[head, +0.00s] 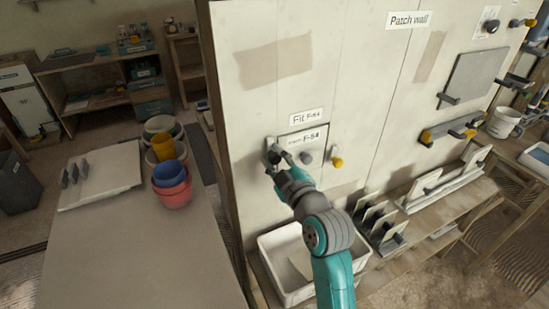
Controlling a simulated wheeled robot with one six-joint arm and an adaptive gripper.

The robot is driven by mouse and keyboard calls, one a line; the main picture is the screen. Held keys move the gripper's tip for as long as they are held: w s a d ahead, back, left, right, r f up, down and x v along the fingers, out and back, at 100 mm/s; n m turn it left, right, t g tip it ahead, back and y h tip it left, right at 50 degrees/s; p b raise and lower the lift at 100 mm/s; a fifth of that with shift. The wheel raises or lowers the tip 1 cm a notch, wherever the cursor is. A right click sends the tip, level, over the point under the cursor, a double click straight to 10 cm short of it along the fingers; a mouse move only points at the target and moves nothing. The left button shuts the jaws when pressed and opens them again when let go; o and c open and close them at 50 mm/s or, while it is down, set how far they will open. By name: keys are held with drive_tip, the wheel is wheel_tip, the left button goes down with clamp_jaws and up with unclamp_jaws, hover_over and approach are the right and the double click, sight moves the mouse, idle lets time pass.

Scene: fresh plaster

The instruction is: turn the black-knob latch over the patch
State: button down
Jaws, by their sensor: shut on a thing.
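The patch (303,140) is a pale panel with an F-54 label, set in the patch wall below a "Fit F-54" sign. A dark knob, which I take to be the black-knob latch (271,147), is at the patch's left edge, mostly hidden by my gripper. My gripper (275,156) is at this knob and shut on it. Which way the latch's bar points cannot be told. A grey knob (307,157) shows on the patch's lower right, and a yellow-knob latch (337,162) is on the wall just right of the patch.
A white tub (266,262) stands on the low shelf below the patch, beside a rack (379,225) of upright plates. A bench at left bears stacked buckets (172,182) and a board (105,180). Trowels and a grey plate (474,77) are on the wall at right.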

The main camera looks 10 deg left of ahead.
drive_tip(key=shift+m, duration=0.3)
drive_tip(key=m, duration=0.3)
drive_tip(key=shift+m, duration=0.4)
drive_tip(key=m, duration=0.4)
drive_tip(key=shift+w+d+m, duration=0.1)
drive_tip(key=shift+m, duration=0.2)
drive_tip(key=m, duration=0.8)
drive_tip(key=shift+d+m, duration=0.1)
drive_tip(key=shift+m, duration=0.2)
drive_tip(key=c, duration=0.8)
unclamp_jaws()
drive_tip(key=shift+w, duration=0.1)
